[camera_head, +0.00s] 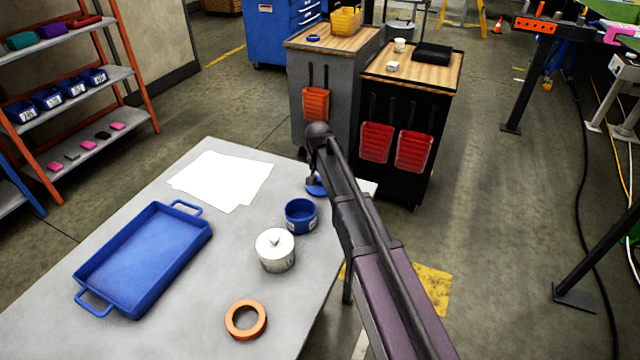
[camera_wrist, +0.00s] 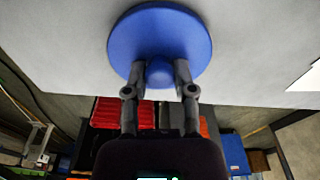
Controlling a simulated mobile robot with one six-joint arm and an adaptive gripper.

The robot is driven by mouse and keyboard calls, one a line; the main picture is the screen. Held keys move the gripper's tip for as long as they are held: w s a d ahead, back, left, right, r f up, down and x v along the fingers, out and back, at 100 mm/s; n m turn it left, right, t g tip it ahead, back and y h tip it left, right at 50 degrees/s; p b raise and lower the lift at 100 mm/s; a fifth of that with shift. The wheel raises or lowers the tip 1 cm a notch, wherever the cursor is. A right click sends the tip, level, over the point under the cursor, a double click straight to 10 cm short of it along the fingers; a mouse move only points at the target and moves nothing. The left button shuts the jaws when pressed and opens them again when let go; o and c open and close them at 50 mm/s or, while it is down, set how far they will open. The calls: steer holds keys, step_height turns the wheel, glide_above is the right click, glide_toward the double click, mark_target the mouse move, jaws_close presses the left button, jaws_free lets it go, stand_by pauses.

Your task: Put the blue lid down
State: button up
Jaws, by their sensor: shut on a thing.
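The blue lid (camera_wrist: 160,35) is a round disc with a knob, seen large in the wrist view. My gripper (camera_wrist: 160,75) is shut on its knob. In the head view only a part of the blue lid (camera_head: 315,187) shows at the table's right edge, mostly hidden behind my arm. My gripper (camera_head: 313,178) is partly hidden there too. I cannot tell whether the lid touches the table top. An open blue pot (camera_head: 300,217) with a pale label stands on the table just in front of the lid.
The grey table (camera_head: 190,325) also holds a white lidded pot (camera_head: 276,251), an orange ring (camera_head: 246,320), a blue tray (camera_head: 145,258) and white paper sheets (camera_head: 222,180). Bare table lies between the tray and the pots.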

mark_target(319, 187)
steer(key=shift+f, duration=0.15)
steer(key=o, duration=0.5)
steer(key=shift+f, duration=0.1)
steer(key=o, duration=0.4)
steer(key=shift+o, duration=0.2)
steer(key=shift+r, duration=0.25)
step_height(319, 187, up, 12)
steer(key=s+p, duration=0.1)
steer(key=p, duration=1.1)
steer(key=shift+s, duration=0.2)
steer(key=shift+a+f, duration=0.1)
steer(key=s+d+n+g, duration=0.1)
steer(key=s+d, duration=2.2)
steer(key=s, duration=0.1)
steer(key=shift+s+n, duration=0.25)
steer(key=shift+n, duration=0.15)
